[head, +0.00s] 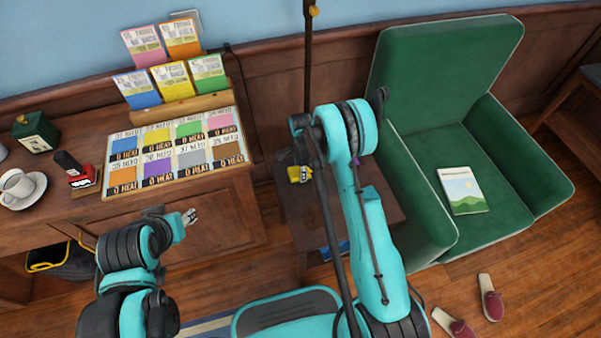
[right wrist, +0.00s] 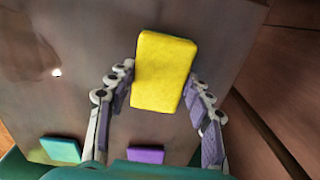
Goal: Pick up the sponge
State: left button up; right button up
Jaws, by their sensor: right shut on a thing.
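The yellow sponge (right wrist: 165,72) lies between the two fingers of my right gripper (right wrist: 160,85) in the right wrist view. The gripper is shut on it, with the fingertips at its two long sides. In the head view the sponge (head: 299,174) shows at the left side of the small dark table (head: 306,222), partly covered by my right gripper (head: 298,165). I cannot tell whether it touches the tabletop. My left gripper (head: 188,217) is apart from it, in front of the desk; its jaws are too small to judge.
A teal block (right wrist: 60,150) and a purple block (right wrist: 145,155) lie on the tabletop. A green armchair (head: 440,60) with a book (head: 463,190) stands at the right. The wooden desk (head: 225,205) at the left holds a cup (head: 17,184) and colored cards.

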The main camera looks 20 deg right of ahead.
notch_tip(320, 180, up, 5)
jog(key=shift+f+p, duration=0.15)
jog(key=shift+p, duration=1.1)
jog(key=s+d+r+p, duration=0.3)
jog(key=d+r, duration=0.3)
jog(key=d, duration=0.5)
jog(key=shift+s+r+p, duration=0.15)
jog(key=shift+s+p, duration=0.15)
jog(key=shift+o, duration=1)
jog(key=shift+c, duration=1.4)
jog(key=shift+d, duration=0.15)
